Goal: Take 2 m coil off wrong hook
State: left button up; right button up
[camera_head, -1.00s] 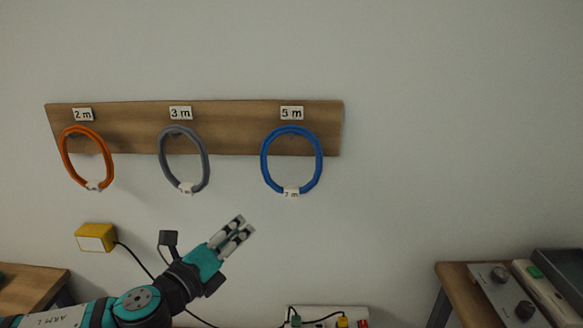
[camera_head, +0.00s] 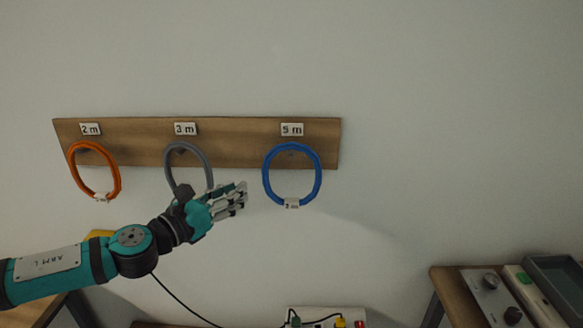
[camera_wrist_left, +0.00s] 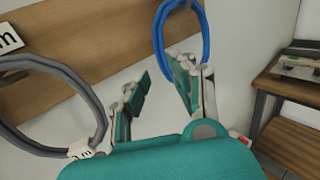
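A blue coil (camera_head: 266,180) hangs on the hook under the "5 m" label (camera_head: 292,130); its small white tag (camera_head: 291,203) seems to read "2 m". My left gripper (camera_head: 241,197) is just left of the blue coil's lower part, apart from it and empty. In the left wrist view the two fingers (camera_wrist_left: 160,75) stand apart, with the blue coil (camera_wrist_left: 205,35) ahead beyond the right finger. A grey coil (camera_head: 203,160) hangs under "3 m", its lower part hidden by my gripper. An orange coil (camera_head: 117,180) hangs under "2 m" (camera_head: 90,129). My right gripper is not in view.
The wooden hook board (camera_head: 238,140) is fixed to a pale wall. A shelf with devices (camera_head: 490,295) stands at the lower right. A power strip with plugs (camera_head: 325,315) is low in the middle. The wall right of the blue coil is clear.

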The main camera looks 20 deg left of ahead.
aim_at(263, 174)
pick_arm(q)
jog(key=p+x, duration=0.2)
jog(key=x, duration=0.4)
jog(key=shift+w+d+p, duration=0.15)
jog(key=shift+w+p, duration=0.1)
jog(key=shift+p, duration=0.15)
jog(key=p+x, duration=0.2)
jog(key=x, duration=0.2)
jog(key=shift+w+f, duration=0.2)
jog(key=shift+w, duration=0.2)
jog(key=shift+s, duration=0.2)
jog(key=shift+c, duration=1)
jog(key=shift+w, duration=0.1)
grip_shut()
